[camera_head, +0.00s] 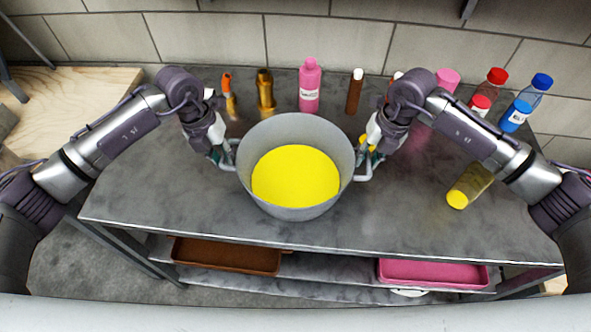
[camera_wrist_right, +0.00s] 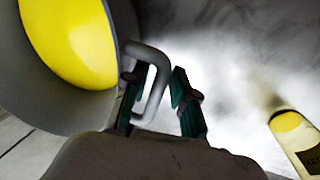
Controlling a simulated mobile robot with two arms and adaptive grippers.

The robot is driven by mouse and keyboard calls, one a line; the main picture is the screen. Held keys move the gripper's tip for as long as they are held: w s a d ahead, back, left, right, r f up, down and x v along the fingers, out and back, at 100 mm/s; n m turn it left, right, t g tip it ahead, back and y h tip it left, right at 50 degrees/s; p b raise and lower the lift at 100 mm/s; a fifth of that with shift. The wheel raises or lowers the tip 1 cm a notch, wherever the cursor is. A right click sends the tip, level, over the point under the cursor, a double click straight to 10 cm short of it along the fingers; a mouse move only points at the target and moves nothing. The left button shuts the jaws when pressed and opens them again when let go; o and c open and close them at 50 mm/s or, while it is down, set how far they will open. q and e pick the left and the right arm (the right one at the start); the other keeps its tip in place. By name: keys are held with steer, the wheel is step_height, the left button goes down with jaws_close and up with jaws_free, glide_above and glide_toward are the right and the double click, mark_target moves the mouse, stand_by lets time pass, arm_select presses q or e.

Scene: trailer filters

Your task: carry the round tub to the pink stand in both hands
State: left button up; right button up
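The round tub (camera_head: 258,196) is grey with a yellow inside bottom, at the middle of the grey table; it also shows in the right wrist view (camera_wrist_right: 40,105). It looks level; I cannot tell whether it rests on the tabletop. My left gripper (camera_head: 228,157) is at the tub's left handle; its fingers are too small to read. My right gripper (camera_wrist_right: 158,98) is open, its fingers apart on either side of the outer bar of the right handle (camera_wrist_right: 160,75). A pink object (camera_head: 447,77) stands behind my right arm, partly hidden; I cannot tell if it is the stand.
A pink bottle (camera_head: 309,88), amber bottle (camera_head: 265,92), orange-topped item (camera_head: 229,95) and brown tube (camera_head: 354,93) stand behind the tub. A yellow cylinder (camera_head: 468,187) lies right. A blue-capped bottle (camera_head: 525,105) stands far right. Brown (camera_head: 225,257) and pink (camera_head: 432,273) trays are below.

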arm_select(q)
jaws_close()
arm_select(e)
jaws_close()
arm_select(q)
steer(key=shift+r, duration=0.15)
arm_select(e)
steer(key=shift+r, duration=0.15)
